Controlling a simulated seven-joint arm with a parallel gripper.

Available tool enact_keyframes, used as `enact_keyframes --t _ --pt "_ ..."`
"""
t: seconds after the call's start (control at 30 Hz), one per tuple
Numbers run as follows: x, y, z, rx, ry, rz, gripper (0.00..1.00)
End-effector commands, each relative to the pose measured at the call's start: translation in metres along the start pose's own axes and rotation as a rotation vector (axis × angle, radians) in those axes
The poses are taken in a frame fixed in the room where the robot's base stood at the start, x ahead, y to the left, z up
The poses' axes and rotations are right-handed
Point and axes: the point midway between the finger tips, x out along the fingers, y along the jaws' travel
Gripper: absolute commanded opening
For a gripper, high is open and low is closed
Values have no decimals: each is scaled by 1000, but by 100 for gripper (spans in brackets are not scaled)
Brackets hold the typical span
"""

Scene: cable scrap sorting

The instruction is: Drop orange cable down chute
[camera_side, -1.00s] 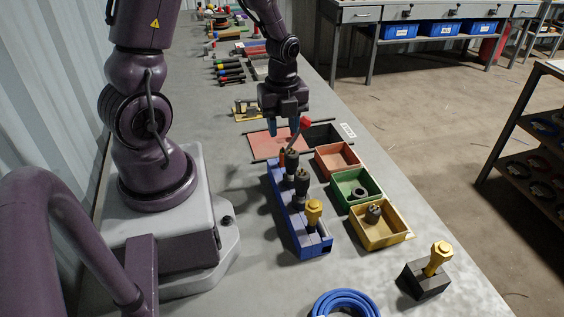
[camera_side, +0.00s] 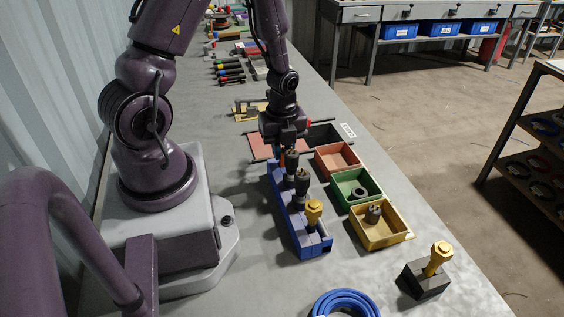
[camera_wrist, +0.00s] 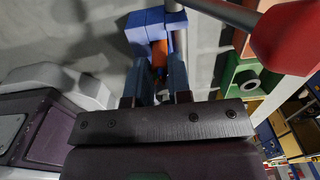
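An orange piece (camera_side: 291,160) stands at the far end of a blue rack (camera_side: 298,222); whether it is a cable I cannot tell. It also shows between my blue fingers in the wrist view (camera_wrist: 160,54). My gripper (camera_side: 283,152) is low over that end, pointing down, with its fingertips partly hidden. In the wrist view one finger lies on each side of the orange piece (camera_wrist: 161,76), but whether they press on it is unclear. I cannot make out a chute for certain.
Dark and yellow-topped pieces (camera_side: 302,184) stand upright in the rack. Red, green and yellow bins (camera_side: 387,241) line its right side. A red knob on a grey rod (camera_wrist: 288,38) is close beside my gripper. A blue coil (camera_side: 344,303) lies at the front.

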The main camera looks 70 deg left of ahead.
Motion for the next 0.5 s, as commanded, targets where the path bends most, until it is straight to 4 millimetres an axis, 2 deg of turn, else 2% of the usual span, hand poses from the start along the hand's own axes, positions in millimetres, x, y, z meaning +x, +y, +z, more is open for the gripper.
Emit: enact_keyframes --t 0.03,0.07,0.27,0.5 --pt "0 0 0 0 0 0 7" --pt "0 0 0 0 0 0 0" --pt "-2 0 0 0 0 -1 0" --pt "-14 0 0 0 0 -1 0"
